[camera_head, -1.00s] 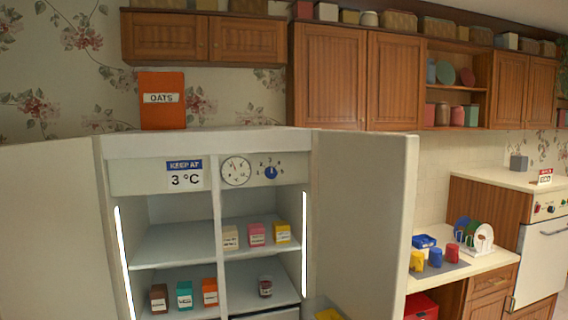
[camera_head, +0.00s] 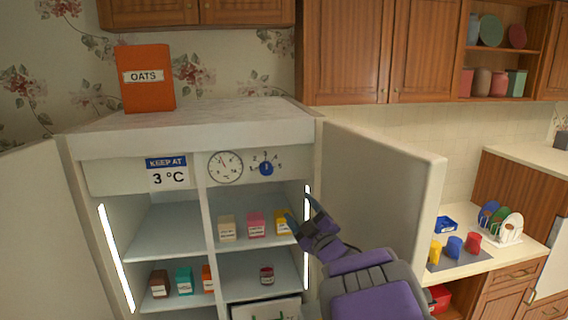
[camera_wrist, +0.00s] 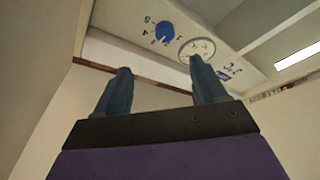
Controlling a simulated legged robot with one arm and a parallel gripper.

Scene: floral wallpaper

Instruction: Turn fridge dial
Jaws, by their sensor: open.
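The fridge (camera_head: 190,123) stands open with both doors swung out. Its blue dial (camera_head: 266,169) is on the top inner panel, with number marks around it. The dial also shows in the wrist view (camera_wrist: 165,32), near the top. A round gauge (camera_head: 225,167) is left of the dial, and a "KEEP AT 3 °C" sign (camera_head: 167,173) is further left. My gripper (camera_head: 299,209) is open and empty in front of the fridge's right side, below and right of the dial, and apart from it. In the wrist view the two blue fingers (camera_wrist: 158,80) are spread, the dial beyond them.
Shelves hold small boxes (camera_head: 256,225) and a jar (camera_head: 266,274). An orange OATS box (camera_head: 146,78) stands on top. The open right door (camera_head: 385,190) is close to my arm. A counter (camera_head: 470,262) with cups and a plate rack is at the right.

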